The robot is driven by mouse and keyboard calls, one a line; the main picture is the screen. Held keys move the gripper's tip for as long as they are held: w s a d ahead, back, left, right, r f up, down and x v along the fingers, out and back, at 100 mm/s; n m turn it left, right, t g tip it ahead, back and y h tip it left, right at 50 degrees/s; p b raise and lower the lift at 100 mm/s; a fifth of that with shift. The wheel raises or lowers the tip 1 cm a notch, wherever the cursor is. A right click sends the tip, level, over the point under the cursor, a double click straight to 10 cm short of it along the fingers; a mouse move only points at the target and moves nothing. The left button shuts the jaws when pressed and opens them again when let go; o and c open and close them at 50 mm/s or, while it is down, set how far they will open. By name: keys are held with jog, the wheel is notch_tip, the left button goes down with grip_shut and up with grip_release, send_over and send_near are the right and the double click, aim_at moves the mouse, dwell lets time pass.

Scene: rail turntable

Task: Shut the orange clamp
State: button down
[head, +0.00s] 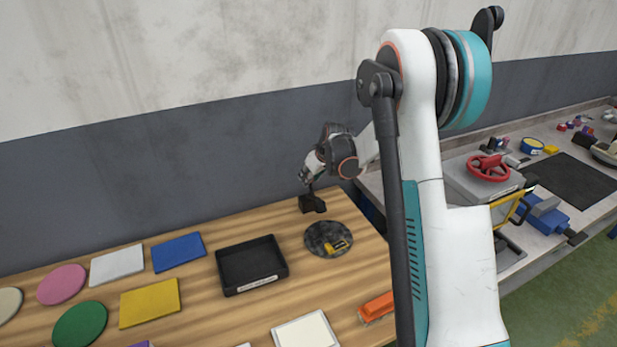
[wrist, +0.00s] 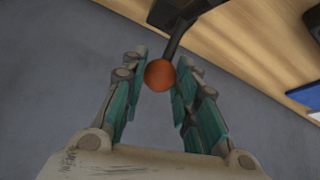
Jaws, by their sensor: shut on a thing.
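A black stand (head: 312,203) with a dark upright lever stands near the back edge of the wooden table. In the wrist view the dark lever (wrist: 176,38) ends in a round orange knob (wrist: 160,75), which I take for the handle of the orange clamp. My gripper (head: 308,180) is above the stand, and in the wrist view its teal-padded fingers (wrist: 161,64) are closed on both sides of the knob. The clamp's jaw and what lies under it are too small or hidden to make out.
A dark round disc (head: 318,232) with a yellow piece (head: 338,246) lies just in front of the stand. A black tray (head: 228,270) is to its left. An orange block-like object (head: 376,307) lies at the right edge. The grey wall (head: 130,185) is close behind.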

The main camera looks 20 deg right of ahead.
jog(key=s+t+b, duration=0.1)
jog(key=s+f+t+b, duration=0.1)
jog(key=t+b, duration=0.1)
jog(key=s+t+b, duration=0.1)
jog(key=b, duration=0.1)
jog(key=shift+s+f, duration=0.4)
jog(key=shift+s+f+b, duration=0.2)
jog(key=shift+s+b, duration=0.3)
jog(key=shift+s, duration=0.05)
jog(key=c, duration=1.2)
grip_release()
jog(key=v, duration=1.2)
jog(key=shift+s+f, duration=0.15)
